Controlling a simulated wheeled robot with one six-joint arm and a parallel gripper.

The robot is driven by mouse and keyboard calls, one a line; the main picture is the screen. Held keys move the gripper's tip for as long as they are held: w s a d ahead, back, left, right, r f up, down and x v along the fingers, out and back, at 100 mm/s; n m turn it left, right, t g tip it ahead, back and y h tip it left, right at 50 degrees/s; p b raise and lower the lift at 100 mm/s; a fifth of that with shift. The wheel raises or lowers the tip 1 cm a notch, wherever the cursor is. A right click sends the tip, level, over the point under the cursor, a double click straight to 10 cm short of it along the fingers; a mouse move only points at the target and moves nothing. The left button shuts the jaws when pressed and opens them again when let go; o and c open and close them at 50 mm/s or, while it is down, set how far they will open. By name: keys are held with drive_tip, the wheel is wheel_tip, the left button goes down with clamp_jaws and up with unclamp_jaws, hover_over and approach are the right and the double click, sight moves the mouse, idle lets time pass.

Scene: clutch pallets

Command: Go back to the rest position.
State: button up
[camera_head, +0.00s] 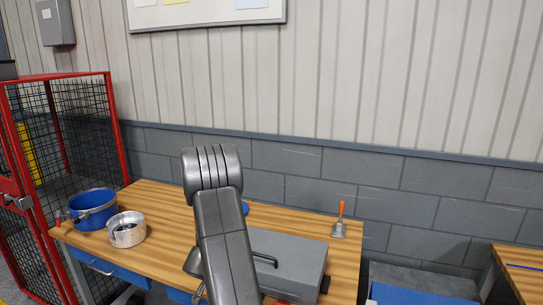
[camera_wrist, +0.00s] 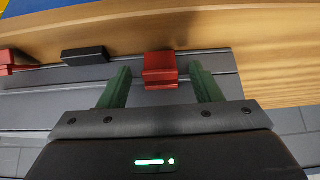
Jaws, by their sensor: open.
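My gripper (camera_wrist: 160,88) shows in the wrist view with its two green fingers apart. A red block (camera_wrist: 160,69) appears between and beyond the fingertips; I cannot tell how far it is from them. No object is seen held. In the head view my grey arm rises in front of the workbench (camera_head: 170,190), and its gripper end is hidden.
On the bench stand a blue pot (camera_head: 93,208), a metal pot (camera_head: 127,229), a grey box (camera_head: 288,262) and an orange-handled scraper (camera_head: 339,222). A red mesh cage (camera_head: 75,130) is at left. A black block (camera_wrist: 85,56) shows in the wrist view.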

drive_tip(key=shift+s+a, duration=0.1)
drive_tip(key=shift+s+f+t, duration=0.2)
drive_tip(key=shift+f+t, duration=0.05)
drive_tip(key=shift+t, duration=0.25)
drive_tip(key=shift+a, duration=0.1)
drive_tip(key=shift+s+f+t+h+b, duration=0.15)
drive_tip(key=shift+t+h+b, duration=0.15)
drive_tip(key=t+b, duration=0.1)
drive_tip(key=b, duration=0.1)
drive_tip(key=s+f+t+b, duration=0.1)
drive_tip(key=b, duration=0.1)
drive_tip(key=shift+a+f+t+h, duration=0.2)
drive_tip(key=shift+f+t+h, duration=0.1)
drive_tip(key=shift+h, duration=0.1)
drive_tip(key=t+b, duration=0.1)
drive_tip(key=b, duration=0.2)
drive_tip(key=f+t+h+b, duration=0.1)
drive_tip(key=b, duration=0.3)
drive_tip(key=f+t+b, duration=0.1)
drive_tip(key=t+b, duration=0.1)
drive_tip(key=b, duration=0.2)
drive_tip(key=shift+s+a+h, duration=0.1)
drive_tip(key=shift+s+h, duration=0.2)
drive_tip(key=shift+s, duration=0.1)
drive_tip(key=shift+b, duration=0.3)
drive_tip(key=shift+r, duration=0.2)
